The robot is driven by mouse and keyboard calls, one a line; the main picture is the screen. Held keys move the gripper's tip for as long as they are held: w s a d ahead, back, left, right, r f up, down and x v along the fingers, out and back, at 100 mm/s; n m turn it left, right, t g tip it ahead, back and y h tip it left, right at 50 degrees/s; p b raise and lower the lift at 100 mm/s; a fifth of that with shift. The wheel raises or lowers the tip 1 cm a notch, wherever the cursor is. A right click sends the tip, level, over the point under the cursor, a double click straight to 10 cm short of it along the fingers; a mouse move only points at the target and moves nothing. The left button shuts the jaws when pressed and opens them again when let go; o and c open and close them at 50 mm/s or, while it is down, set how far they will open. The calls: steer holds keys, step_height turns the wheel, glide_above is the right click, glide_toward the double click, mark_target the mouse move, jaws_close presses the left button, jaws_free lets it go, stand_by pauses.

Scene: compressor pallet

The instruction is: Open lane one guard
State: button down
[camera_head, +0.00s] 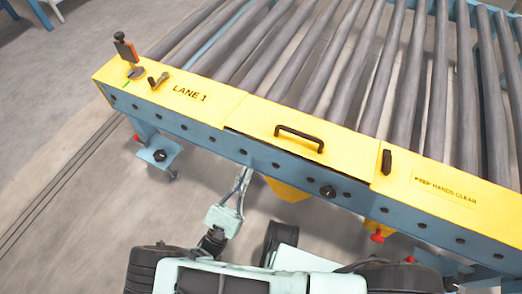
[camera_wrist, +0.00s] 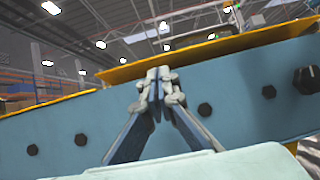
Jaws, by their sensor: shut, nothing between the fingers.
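The lane one guard is a yellow panel (camera_head: 255,123) with a black bar handle (camera_head: 300,137), set in the yellow top strip right of the "LANE 1" label (camera_head: 189,93). It looks lowered in the head view, its front edge along the blue side rail (camera_head: 205,135). My gripper (camera_head: 245,174) is shut and empty, below and left of the handle, close to the rail's outer face. In the wrist view my gripper (camera_wrist: 158,78) points at the blue rail, its tips just under a yellow overhanging edge (camera_wrist: 200,50). I cannot tell whether the tips touch it.
Grey rollers (camera_head: 320,60) lie behind the strip. A black latch-like piece (camera_head: 386,161) stands right of the guard, near a "KEEP HANDS CLEAR" label (camera_head: 445,190). An orange-and-black upright piece (camera_head: 126,50) and a small brown lever (camera_head: 158,80) stand at the left end. Bolts stud the rail.

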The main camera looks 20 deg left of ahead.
mark_target(261, 138)
steer(key=shift+n+y, duration=0.5)
steer(key=shift+y, duration=0.1)
steer(key=b+x, duration=0.1)
steer(key=x, duration=0.7)
steer(key=shift+w+d, duration=0.1)
steer(key=shift+w, duration=0.25)
steer(key=shift+w+r+p, duration=0.1)
steer(key=shift+r+p, duration=0.25)
steer(key=shift+p, duration=0.25)
steer(key=shift+r+g+p, duration=0.3)
steer(key=shift+r+p, duration=0.4)
steer(key=shift+p, duration=0.45)
steer(key=w+r+g+p, duration=0.1)
steer(key=r+g+p, duration=0.1)
steer(key=p, duration=0.3)
steer(key=w+r+g+p, duration=0.1)
steer(key=r+g+p, duration=0.1)
steer(key=r+p, duration=0.2)
steer(key=w+r+g+p, duration=0.1)
steer(key=r+g+p, duration=0.1)
steer(key=p, duration=0.6)
steer(key=shift+w+d+r+y, duration=0.3)
steer(key=shift+w+r, duration=0.05)
steer(key=shift+r, duration=0.3)
steer(key=w+r+g+p, duration=0.5)
steer(key=w+p, duration=0.4)
steer(key=shift+d+r+g+y, duration=0.15)
steer(key=shift+d+g+y, duration=0.15)
steer(key=shift+g, duration=0.1)
steer(key=shift+w, duration=0.15)
